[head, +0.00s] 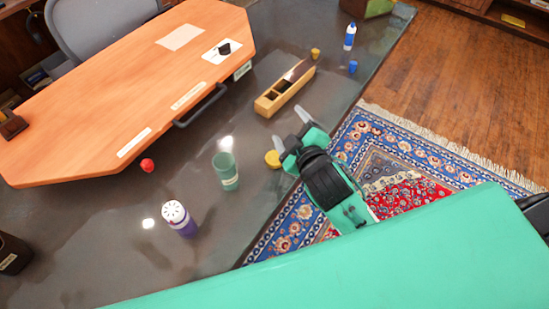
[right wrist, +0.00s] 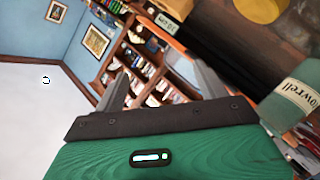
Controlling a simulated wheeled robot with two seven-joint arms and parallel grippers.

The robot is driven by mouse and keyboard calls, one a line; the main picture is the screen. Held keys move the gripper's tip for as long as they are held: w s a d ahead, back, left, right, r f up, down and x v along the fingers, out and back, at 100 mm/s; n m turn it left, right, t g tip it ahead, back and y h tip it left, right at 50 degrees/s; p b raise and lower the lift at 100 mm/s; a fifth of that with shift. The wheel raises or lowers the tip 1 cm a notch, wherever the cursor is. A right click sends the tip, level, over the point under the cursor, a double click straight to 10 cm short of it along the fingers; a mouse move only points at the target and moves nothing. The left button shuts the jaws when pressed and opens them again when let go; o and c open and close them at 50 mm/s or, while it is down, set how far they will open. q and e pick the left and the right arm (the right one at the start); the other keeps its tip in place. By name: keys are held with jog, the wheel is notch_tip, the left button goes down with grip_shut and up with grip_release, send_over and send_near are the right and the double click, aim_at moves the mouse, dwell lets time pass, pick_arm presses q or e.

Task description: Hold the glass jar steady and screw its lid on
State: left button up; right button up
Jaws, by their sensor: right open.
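The greenish glass jar (head: 226,176) with a pale label stands upright on the dark desk, and no lid is on its top. It also shows at the right edge of the right wrist view (right wrist: 292,100). The round yellow lid (head: 273,159) lies on the desk to the jar's right; a yellow disc, likely the same lid, shows at the top of the right wrist view (right wrist: 256,9). My right gripper (head: 290,129) is open and empty, with its fingers just above and right of the lid in the head view. My left gripper is not in view.
A purple shaker with a white top (head: 178,218) stands left of the jar. A red ball-like object (head: 147,165) lies near the orange wooden board (head: 130,85). A wooden plane (head: 284,90) lies beyond the lid. Desk surface around the jar is mostly clear; its edge runs beside the rug (head: 350,150).

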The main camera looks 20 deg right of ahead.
jog(key=w+a+r+n+t+y, duration=0.1)
jog(key=a+r+n+t+y, duration=0.1)
jog(key=a+r+n+y, duration=0.55)
jog(key=w+a+r+n+t+y, duration=0.15)
jog(key=a+r+n+y, duration=0.3)
jog(key=r+n, duration=0.45)
jog(key=s+a+r+n+g+y, duration=0.1)
jog(key=s+a+n+g+y, duration=0.4)
jog(key=n+g, duration=0.65)
jog(key=s+a+n+g+y, duration=0.3)
jog(key=s+a+n+g, duration=0.4)
jog(key=n, duration=0.8)
jog(key=w+d+f+n+g+h, duration=0.1)
jog(key=d+f+n+g+h, duration=0.15)
jog(key=f+n+h, duration=0.35)
jog(key=w+d+f+n+g+h, duration=0.1)
jog(key=w+d+f+n+h, duration=0.15)
jog(key=f+n+h, duration=0.35)
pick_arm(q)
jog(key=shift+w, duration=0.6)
pick_arm(e)
jog(key=w+d+f+n+t+h, duration=0.1)
jog(key=w+d+h, duration=0.2)
jog(key=d, duration=0.4)
jog(key=w+d+f+t+h, duration=0.2)
jog(key=w+d+h, duration=0.2)
jog(key=d, duration=0.4)
jog(key=shift+w+n+h, duration=0.15)
jog(key=shift+n+h, duration=0.25)
jog(key=shift+h, duration=0.5)
